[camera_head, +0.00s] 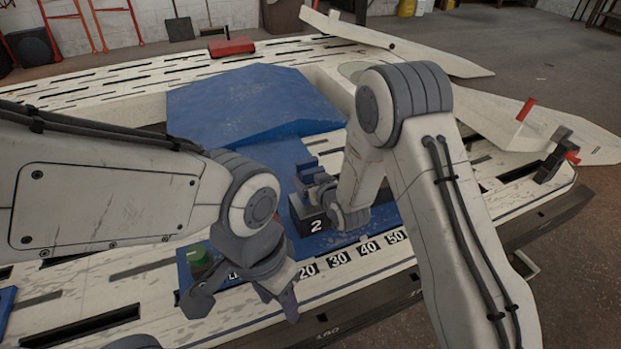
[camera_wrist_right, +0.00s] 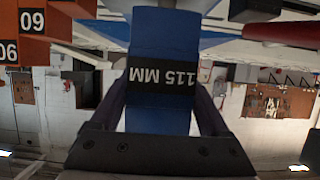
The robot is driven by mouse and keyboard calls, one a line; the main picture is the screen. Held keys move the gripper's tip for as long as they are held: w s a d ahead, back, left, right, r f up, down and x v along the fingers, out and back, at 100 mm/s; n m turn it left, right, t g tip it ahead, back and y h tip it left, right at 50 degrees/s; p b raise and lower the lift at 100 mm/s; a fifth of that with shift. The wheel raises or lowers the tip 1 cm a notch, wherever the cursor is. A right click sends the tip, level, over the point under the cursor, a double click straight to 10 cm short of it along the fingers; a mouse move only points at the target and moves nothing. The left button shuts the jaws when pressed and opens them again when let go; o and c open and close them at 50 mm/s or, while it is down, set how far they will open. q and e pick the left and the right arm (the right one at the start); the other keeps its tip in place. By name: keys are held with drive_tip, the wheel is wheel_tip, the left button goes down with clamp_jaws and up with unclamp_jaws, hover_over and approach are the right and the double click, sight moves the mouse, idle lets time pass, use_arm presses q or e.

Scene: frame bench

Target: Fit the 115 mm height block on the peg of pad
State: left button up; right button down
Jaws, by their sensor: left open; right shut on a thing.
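The 115 mm height block (camera_wrist_right: 160,40) is blue with a black label reading "115 MM", upside down in the right wrist view. My right gripper (camera_wrist_right: 160,100) is shut on it, with one finger on each side. In the head view my right gripper (camera_head: 322,188) is over a dark pad marked "2" (camera_head: 300,212), with small blue parts between its fingers. The pad's peg is hidden, and I cannot tell whether block and pad touch. My left gripper (camera_head: 243,298) is open and empty over the front left of the bench.
A green knob (camera_head: 199,259) stands beside my left gripper. Number labels (camera_head: 338,258) run along the front. A red-handled clamp (camera_head: 560,155) is at the right edge. Orange numbered panels (camera_wrist_right: 30,50) show in the wrist view.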

drive_tip(key=shift+f+b, duration=0.75)
drive_tip(key=shift+f, duration=0.1)
unclamp_jaws()
drive_tip(key=shift+f, duration=0.2)
drive_tip(key=p+v, duration=0.2)
drive_tip(key=v, duration=0.8)
drive_tip(key=shift+r, duration=0.25)
drive_tip(key=shift+s+d, duration=0.1)
drive_tip(key=shift+s, duration=0.05)
